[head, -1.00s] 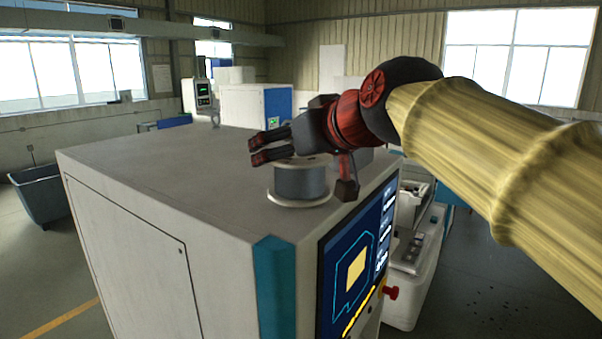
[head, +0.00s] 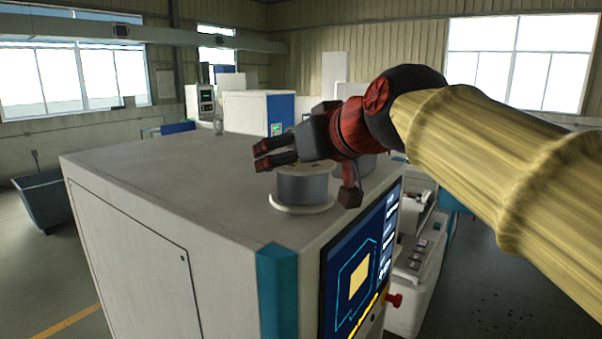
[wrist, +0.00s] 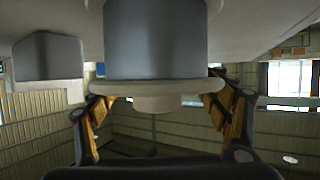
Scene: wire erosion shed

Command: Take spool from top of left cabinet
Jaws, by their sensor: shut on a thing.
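The spool (head: 303,188), with a grey winding and pale flanges, stands upright on top of the left cabinet (head: 165,165), close to its screen-side edge. My gripper (head: 262,155) reaches in from the right and is shut on the spool at its upper flange and hub. In the wrist view, which looks upside down, the spool (wrist: 155,40) fills the upper middle and the fingers of my gripper (wrist: 157,102) lie on either side of its flange. The lower flange appears to rest on the cabinet top. My gripper hides part of the spool's upper end in the head view.
A second grey spool-like thing (head: 376,166) stands behind my gripper, also in the wrist view (wrist: 48,58). The cabinet's screen (head: 358,265) and red button (head: 394,300) face right. A grey bin (head: 45,200) stands at left. The rest of the cabinet top is clear.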

